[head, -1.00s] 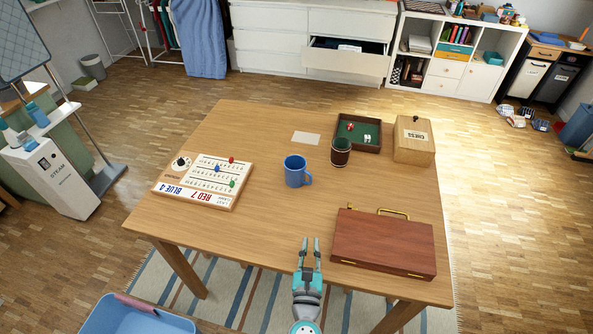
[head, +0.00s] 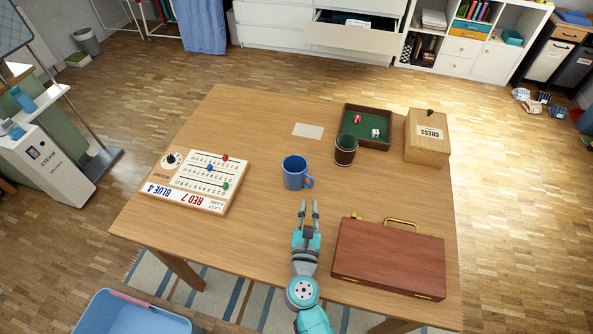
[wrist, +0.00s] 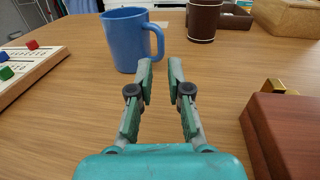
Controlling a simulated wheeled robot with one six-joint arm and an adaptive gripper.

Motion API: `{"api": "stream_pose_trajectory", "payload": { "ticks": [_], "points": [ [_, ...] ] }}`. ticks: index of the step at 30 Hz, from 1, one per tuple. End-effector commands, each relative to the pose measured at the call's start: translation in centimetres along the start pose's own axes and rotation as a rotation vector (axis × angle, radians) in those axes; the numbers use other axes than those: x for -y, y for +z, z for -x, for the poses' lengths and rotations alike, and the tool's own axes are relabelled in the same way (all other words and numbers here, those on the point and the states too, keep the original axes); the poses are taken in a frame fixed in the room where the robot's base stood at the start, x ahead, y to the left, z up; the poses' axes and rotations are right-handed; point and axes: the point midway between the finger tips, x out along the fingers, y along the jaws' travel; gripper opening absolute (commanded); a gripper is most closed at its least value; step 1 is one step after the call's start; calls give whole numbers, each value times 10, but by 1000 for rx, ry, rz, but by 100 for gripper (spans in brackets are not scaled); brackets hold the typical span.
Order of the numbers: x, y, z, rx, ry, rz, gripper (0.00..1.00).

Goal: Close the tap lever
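I see no tap lever in either view. My gripper (head: 309,204) is over the table, in front of the blue mug (head: 296,172) and left of the brown case (head: 388,260). In the wrist view its two fingers (wrist: 160,68) stand apart with nothing between them, so it is open and empty. The blue mug (wrist: 127,40) stands upright just beyond the fingertips, its handle to the right. A small brass piece (head: 354,215) is at the case's back left edge, beside its brass handle (head: 401,223). I cannot tell what that piece is.
The wooden table (head: 250,255) also holds a scoreboard (head: 195,182), a dark cup (head: 345,150), a green-lined dice tray (head: 384,137) and a chess box (head: 427,140). A drawer (head: 355,37) stands open at the back. A blue bin (head: 140,320) is at lower left.

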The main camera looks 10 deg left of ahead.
Motion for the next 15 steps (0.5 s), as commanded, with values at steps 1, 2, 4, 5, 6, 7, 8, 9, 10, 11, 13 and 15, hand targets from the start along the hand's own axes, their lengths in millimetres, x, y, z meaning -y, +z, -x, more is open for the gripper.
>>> {"api": "stream_pose_trajectory", "payload": {
  "ticks": [1, 2, 4, 5, 6, 7, 8, 9, 10, 11, 13, 15],
  "points": [
    [1, 1, -9, 2, -2, -1, 17],
    [0, 1, -14, 2, -1, -1, 17],
    [0, 1, -24, 1, -2, -1, 17],
    [1, 1, -28, 1, -2, -1, 17],
    [0, 0, -32, 1, -1, -1, 17],
    [0, 0, -35, 1, -1, -1, 17],
    [0, 0, -37, 1, 0, -1, 17],
    [0, 0, -40, 0, 0, 0, 17],
    [0, 0, -41, 0, 1, 0, 17],
    [0, 0, -42, 0, 1, 0, 17],
    [0, 0, -46, 1, 0, 0, 17],
    [1, -1, -54, 1, -1, 0, 17]
  ]
}}
